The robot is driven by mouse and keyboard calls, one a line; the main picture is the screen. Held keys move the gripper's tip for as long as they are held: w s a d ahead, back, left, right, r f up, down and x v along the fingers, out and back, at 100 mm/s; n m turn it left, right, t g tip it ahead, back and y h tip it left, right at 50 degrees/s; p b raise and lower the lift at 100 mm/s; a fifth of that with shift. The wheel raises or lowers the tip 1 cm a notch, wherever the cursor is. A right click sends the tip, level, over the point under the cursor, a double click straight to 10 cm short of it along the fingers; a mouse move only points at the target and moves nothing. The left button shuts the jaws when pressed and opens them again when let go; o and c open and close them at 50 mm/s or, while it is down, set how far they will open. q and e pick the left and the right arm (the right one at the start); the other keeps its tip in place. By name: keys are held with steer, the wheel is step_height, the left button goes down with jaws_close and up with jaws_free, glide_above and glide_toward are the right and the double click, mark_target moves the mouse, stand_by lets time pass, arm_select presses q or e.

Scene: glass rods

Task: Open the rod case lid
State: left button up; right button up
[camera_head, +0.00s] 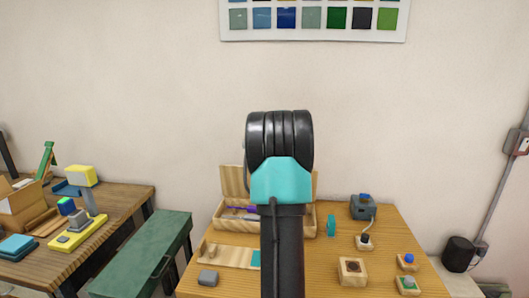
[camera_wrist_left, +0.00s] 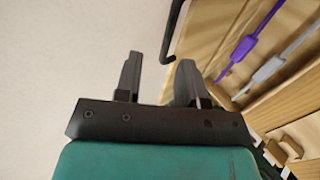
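The wooden rod case (camera_head: 223,218) stands toward the back of the right table, partly hidden behind one of my arms. Its lid (camera_head: 232,180) shows as an upright panel at the back of the case, so the case is open. A purple rod (camera_wrist_left: 244,48) and a pale grey rod (camera_wrist_left: 270,68) lie inside. In the left wrist view my left gripper (camera_wrist_left: 158,62) has its fingers apart with nothing between them. A black handle (camera_wrist_left: 172,35) is just beyond the fingertips, beside the wood. My right gripper is in neither view.
A wooden block with a hole (camera_head: 352,271), a grey device (camera_head: 363,207) and small button boxes (camera_head: 407,285) are to the right. A green bench (camera_head: 143,255) stands left.

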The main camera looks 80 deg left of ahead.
arm_select(q)
steer(key=v, duration=0.8)
steer(key=shift+w+a, duration=0.1)
